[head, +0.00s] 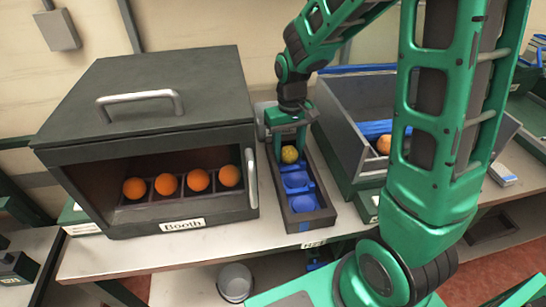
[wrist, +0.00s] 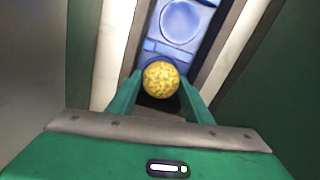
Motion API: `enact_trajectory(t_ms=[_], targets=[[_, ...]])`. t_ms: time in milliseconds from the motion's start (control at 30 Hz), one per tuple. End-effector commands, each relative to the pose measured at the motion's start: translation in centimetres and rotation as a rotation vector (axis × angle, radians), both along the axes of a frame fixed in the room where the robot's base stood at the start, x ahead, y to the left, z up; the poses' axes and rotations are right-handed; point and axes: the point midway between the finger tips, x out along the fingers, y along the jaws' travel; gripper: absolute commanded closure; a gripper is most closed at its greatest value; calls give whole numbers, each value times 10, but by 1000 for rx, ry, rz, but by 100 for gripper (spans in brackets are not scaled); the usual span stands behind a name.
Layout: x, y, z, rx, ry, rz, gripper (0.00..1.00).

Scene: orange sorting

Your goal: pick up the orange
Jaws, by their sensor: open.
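A speckled yellow orange (head: 289,154) sits in the far end of a narrow dark tray (head: 306,222) with blue cups. My gripper (head: 288,140) is above that end of the tray with its fingers pointing down. In the wrist view the yellow orange (wrist: 161,79) lies between the two green fingertips (wrist: 160,88), with the fingers apart on either side. I cannot tell whether either finger touches it. Several plain oranges (head: 198,180) sit in a row inside the dark box labelled Booth (head: 150,145).
A grey bin (head: 352,135) with blue parts and a pale orange fruit (head: 384,145) stands right of the tray. The Booth box stands close on the left, its front open. Bare table (head: 240,238) shows in front. A grey bucket (head: 235,281) is below.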

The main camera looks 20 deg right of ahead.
Motion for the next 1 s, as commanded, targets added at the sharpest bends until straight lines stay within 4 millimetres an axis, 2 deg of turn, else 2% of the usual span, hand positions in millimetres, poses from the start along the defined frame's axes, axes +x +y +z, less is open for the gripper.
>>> enact_trajectory(t_ms=[200, 300, 333, 733, 867, 1000], targets=[[0, 0, -1, 0, -1, 1, 55], [0, 1, -1, 0, -1, 2, 78], [0, 1, -1, 0, -1, 2, 80], [1, 3, 4, 0, -3, 4, 81], [1, 3, 20, 1, -6, 4, 81], [2, 3, 47, 1, -7, 4, 81]])
